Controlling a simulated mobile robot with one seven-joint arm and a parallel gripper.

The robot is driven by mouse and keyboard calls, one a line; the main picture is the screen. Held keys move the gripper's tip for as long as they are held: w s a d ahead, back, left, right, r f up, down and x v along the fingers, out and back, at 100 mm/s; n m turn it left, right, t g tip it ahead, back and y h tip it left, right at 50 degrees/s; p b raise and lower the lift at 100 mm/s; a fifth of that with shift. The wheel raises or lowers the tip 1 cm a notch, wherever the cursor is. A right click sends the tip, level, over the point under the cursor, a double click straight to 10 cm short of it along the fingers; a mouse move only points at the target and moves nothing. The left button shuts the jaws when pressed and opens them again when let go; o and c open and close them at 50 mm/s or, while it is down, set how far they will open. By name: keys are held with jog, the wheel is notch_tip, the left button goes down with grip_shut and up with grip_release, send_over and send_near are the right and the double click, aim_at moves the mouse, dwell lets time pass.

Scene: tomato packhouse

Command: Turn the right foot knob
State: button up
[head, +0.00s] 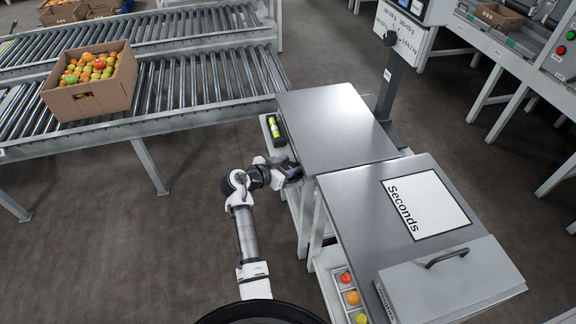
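A bench scale with a flat grey platform (335,125) stands on a white stand. A dark post (390,85) rises behind it and carries a white label and display. My gripper (296,171) is at the near left corner of the platform, low beside its edge. Its dark fingertips are small and partly hidden by the platform edge, so I cannot tell whether they are open or shut or touch anything. No foot knob shows clearly; the feet lie under the platform. A yellow-green vial (275,128) in a dark holder sits on the ledge left of the platform.
A grey table with a "Seconds" sign (428,204) and a handled lid (452,282) adjoins the scale at near right. Coloured samples lie in a tray (335,288). A roller conveyor (180,85) bears a cardboard box (90,100) of tomatoes at left.

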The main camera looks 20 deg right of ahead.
jog(key=shift+c, duration=0.9)
jog(key=shift+d+n+t+y, duration=0.1)
jog(key=shift+n+t+y, duration=0.4)
jog(key=shift+n+t, duration=0.15)
jog(key=shift+n+t+y, duration=0.3)
jog(key=shift+n+t, duration=0.25)
jog(key=o, duration=0.9)
jog(key=shift+o, duration=0.2)
